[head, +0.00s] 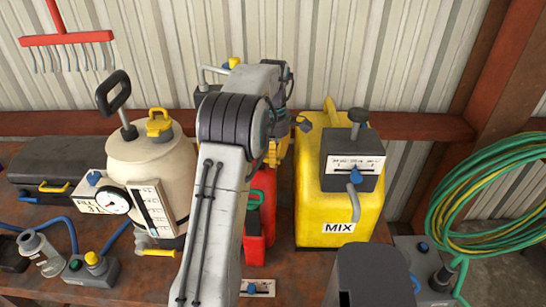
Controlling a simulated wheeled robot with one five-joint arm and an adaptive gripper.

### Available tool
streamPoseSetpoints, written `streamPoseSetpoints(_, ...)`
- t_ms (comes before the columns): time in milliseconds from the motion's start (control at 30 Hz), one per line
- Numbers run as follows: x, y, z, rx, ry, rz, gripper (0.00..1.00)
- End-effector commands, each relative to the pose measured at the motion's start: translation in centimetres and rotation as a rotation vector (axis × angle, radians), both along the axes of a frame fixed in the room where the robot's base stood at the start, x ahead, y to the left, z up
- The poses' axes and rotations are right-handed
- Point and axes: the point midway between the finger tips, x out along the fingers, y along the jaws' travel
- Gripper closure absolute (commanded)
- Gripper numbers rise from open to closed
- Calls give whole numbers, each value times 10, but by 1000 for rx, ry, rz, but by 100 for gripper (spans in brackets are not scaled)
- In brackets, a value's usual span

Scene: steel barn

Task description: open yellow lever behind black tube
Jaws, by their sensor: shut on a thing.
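My arm crosses the middle of the head view and bends down at the back. My gripper (281,124) shows only in part beyond the arm, low between the cream tank and the yellow canister. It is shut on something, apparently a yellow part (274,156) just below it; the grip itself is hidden. A small yellow-and-dark piece (303,123) sticks out to its right. A yellow tip (233,62) shows behind the arm at a grey pipe (212,70). I cannot tell which of these is the lever. I cannot make out the black tube.
A cream tank (125,158) with a gauge and a low yellow tap (155,252) stands left. A red can (265,190) stands close to my arm. A yellow canister (320,205) marked MIX stands right. Green hose (480,200) hangs far right. A black case (55,160) lies left.

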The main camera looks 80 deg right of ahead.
Motion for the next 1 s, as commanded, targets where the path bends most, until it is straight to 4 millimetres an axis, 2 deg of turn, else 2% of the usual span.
streamPoseSetpoints(33, 0, 2, -4, 12, -1, 9, 100)
streamPoseSetpoints(567, 1, 1, -5, 12, -1, 31, 100)
streamPoseSetpoints(600, 1, 1, -5, 13, -1, 31, 77)
streamPoseSetpoints(900, 0, 0, -2, 6, -1, 30, 50)
streamPoseSetpoints(1000, 0, 0, -2, 4, -1, 29, 50)
